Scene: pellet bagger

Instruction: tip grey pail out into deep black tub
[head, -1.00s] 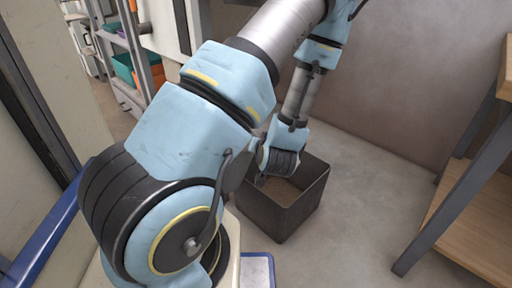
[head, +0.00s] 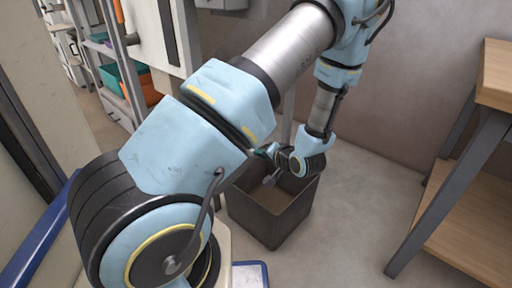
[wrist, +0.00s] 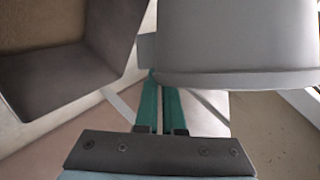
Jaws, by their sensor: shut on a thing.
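The grey pail (wrist: 236,40) fills the upper right of the wrist view, with a wide band along its lower edge. My gripper (wrist: 158,84) has its teal fingers close together at the pail's side, shut on it by a small grey tab. I cannot see into the pail. In the head view my arm hides most or all of it. The deep black tub (head: 268,222) stands on the floor in the head view, with my gripper (head: 262,152) over its back left side. In the wrist view the tub (wrist: 70,82) is at the upper left, beside the pail, with brown material inside.
A wooden-topped bench with grey legs (head: 462,165) stands at the right. A shelf rack with teal and orange bins (head: 125,82) is at the back left. A wall (head: 410,70) rises behind the tub. Bare floor (head: 350,215) lies between tub and bench.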

